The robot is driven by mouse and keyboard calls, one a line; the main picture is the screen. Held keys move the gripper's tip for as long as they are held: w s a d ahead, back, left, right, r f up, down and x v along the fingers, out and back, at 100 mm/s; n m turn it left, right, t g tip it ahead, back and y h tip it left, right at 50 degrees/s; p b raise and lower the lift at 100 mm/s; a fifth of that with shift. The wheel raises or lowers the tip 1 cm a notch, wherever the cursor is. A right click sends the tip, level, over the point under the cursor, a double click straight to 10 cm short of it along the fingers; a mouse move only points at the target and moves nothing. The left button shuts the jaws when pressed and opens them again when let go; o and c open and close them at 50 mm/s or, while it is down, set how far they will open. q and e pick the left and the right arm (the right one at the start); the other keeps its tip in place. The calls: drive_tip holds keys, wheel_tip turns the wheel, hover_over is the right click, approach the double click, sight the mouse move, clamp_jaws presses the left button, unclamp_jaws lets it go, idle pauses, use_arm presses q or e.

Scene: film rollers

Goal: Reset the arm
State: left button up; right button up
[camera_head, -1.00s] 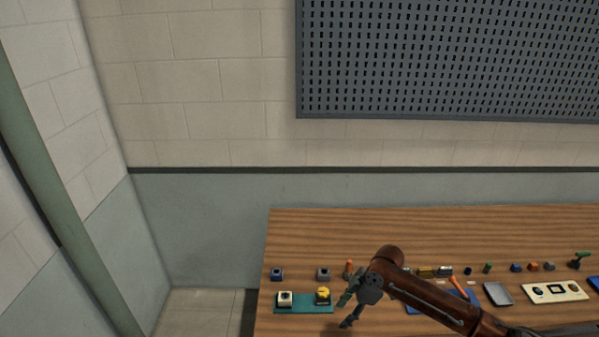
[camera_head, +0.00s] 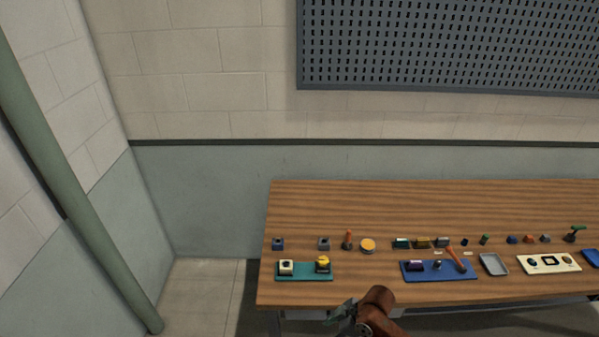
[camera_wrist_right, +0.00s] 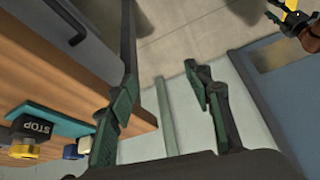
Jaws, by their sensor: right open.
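My right gripper (camera_head: 345,314) shows at the bottom of the head view, in front of the workbench's (camera_head: 420,203) front edge and low in the picture. Its brown arm link (camera_head: 378,300) is behind it; the rest of the arm is out of frame. In the right wrist view, the two dark green fingers of my right gripper (camera_wrist_right: 160,85) stand wide apart with nothing between them. Part of what looks like my left arm (camera_wrist_right: 290,18), black, brown and yellow, shows at the top right corner there; its jaws are unclear.
A teal board (camera_head: 304,278) with a white block and a yellow-black part lies near the bench's left end. A blue board (camera_head: 415,276), a grey tray (camera_head: 493,265) and a cream panel (camera_head: 548,271) lie to the right. The floor at left (camera_head: 205,295) is clear.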

drive_tip(key=s+d+f+m+t+h, duration=0.1)
drive_tip(key=s+d+f+m+h, duration=0.15)
drive_tip(key=s+d+m, duration=0.8)
drive_tip(key=s+d+f+m+t+h, duration=0.1)
drive_tip(key=s+d+m+h, duration=0.35)
drive_tip(key=s+d, duration=1.1)
wheel_tip(320, 180, down, 27)
drive_tip(key=a+y, duration=0.1)
drive_tip(key=s+f+n+g, duration=0.1)
drive_tip(key=s+f+g, duration=0.1)
drive_tip(key=s+f, duration=1.7)
drive_tip(key=shift+s+f, duration=0.35)
drive_tip(key=shift+s, duration=0.25)
drive_tip(key=shift+a, duration=0.1)
drive_tip(key=shift+c, duration=0.2)
